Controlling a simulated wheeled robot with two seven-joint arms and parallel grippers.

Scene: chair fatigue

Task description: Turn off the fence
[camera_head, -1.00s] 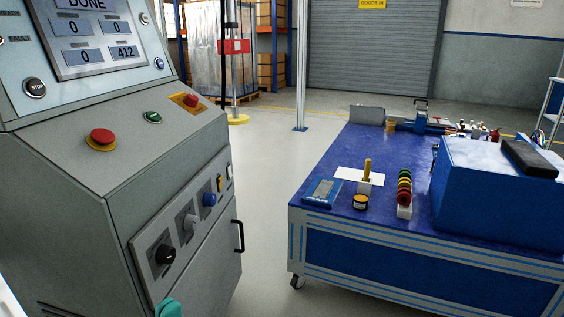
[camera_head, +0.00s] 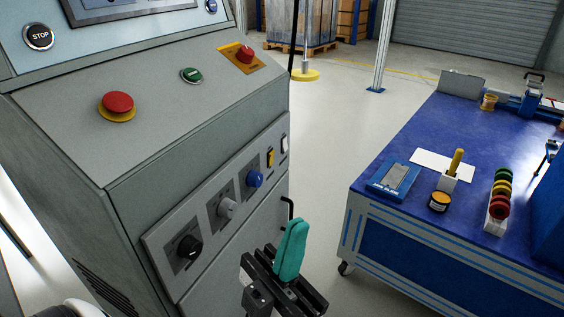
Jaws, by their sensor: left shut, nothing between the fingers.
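The grey control cabinet (camera_head: 190,105) fills the left of the view. Its lower strip carries a black knob (camera_head: 189,247), a grey knob (camera_head: 227,208), a blue knob (camera_head: 255,179), a yellow switch (camera_head: 270,157) and a white switch (camera_head: 284,144). Their labels are too small to read, so I cannot tell which belongs to the fence. My left gripper (camera_head: 297,224) has its teal fingers shut, empty and pointing up. It is in front of the cabinet, right of and below the knobs, apart from them in the picture. My right gripper is not in view.
On the cabinet's sloped top are a red mushroom button (camera_head: 118,103), a green button (camera_head: 191,75) and a red switch on a yellow plate (camera_head: 245,55). A door handle (camera_head: 288,208) sticks out behind my gripper. A blue workbench (camera_head: 430,130) stands right, with floor between.

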